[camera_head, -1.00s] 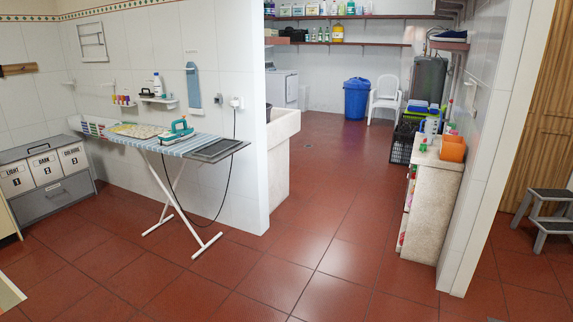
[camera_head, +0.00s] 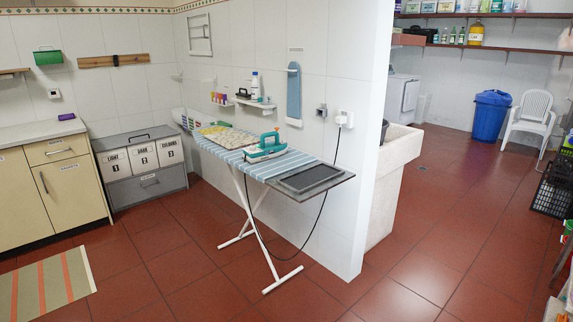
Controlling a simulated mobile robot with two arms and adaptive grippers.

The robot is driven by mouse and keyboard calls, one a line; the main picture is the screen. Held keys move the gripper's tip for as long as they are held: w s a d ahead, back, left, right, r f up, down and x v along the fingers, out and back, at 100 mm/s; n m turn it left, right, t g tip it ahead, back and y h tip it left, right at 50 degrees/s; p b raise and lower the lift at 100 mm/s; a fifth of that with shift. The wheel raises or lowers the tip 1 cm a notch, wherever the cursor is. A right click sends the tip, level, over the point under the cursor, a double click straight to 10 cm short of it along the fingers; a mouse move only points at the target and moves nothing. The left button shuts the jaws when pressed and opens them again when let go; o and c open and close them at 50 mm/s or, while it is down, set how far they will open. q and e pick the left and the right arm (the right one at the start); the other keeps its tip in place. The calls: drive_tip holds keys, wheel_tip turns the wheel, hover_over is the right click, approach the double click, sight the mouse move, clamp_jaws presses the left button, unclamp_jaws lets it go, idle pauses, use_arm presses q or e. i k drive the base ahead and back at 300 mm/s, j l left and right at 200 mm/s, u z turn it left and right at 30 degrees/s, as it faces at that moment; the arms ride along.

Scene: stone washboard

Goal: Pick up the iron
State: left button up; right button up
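A second, smaller iron (camera_head: 243,93) appears to sit on a small wall shelf above the board. Neither of my grippers shows in the head view.
Beige cabinets (camera_head: 80,182) and a grey laundry sorter (camera_head: 148,188) stand at the left. A striped rug (camera_head: 42,287) lies at the front left. A wall end (camera_head: 365,200) stands right of the board. The red tiled floor in front of the board is clear.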

sight(263, 152)
drive_tip(key=i+j+u, duration=0.1)
drive_tip(key=i+u, duration=0.15)
drive_tip(key=i, duration=1)
